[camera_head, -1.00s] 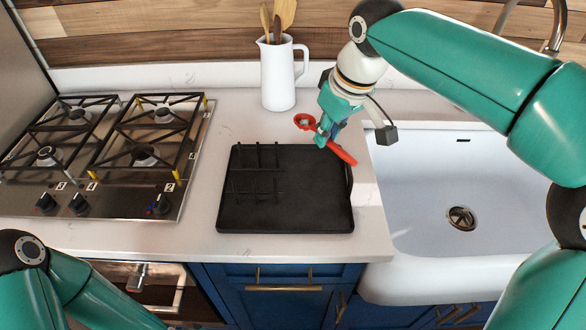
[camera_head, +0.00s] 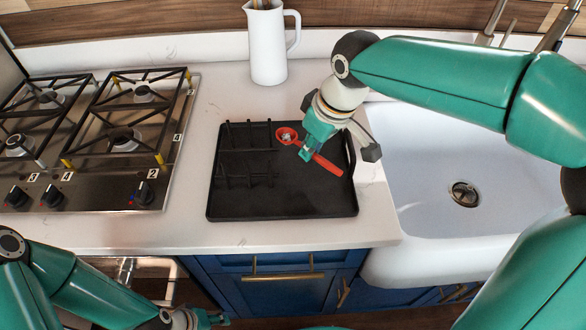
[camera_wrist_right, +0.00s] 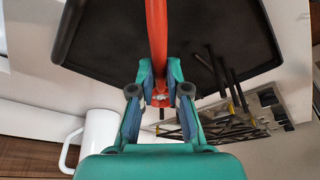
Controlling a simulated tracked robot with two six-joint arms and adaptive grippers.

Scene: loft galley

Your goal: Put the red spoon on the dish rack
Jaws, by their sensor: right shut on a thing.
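The red spoon (camera_head: 326,163) is in my right gripper (camera_head: 306,152), which is shut on its handle. Its round bowl (camera_head: 287,136) points left and its handle end points lower right. The spoon and gripper appear above the right part of the black dish rack (camera_head: 290,205), a flat tray with upright wire prongs on its left; I cannot tell if the spoon touches it. In the right wrist view the red handle (camera_wrist_right: 156,35) runs between the fingers (camera_wrist_right: 160,88), with the rack behind. My left gripper (camera_head: 205,318) shows partly at the bottom edge, low in front of the counter.
A gas stove (camera_head: 115,150) is left of the rack. A white sink (camera_head: 425,190) is on the right. A white jug (camera_head: 267,48) with wooden utensils stands behind the rack. Blue cabinets (camera_head: 270,290) are below the counter edge.

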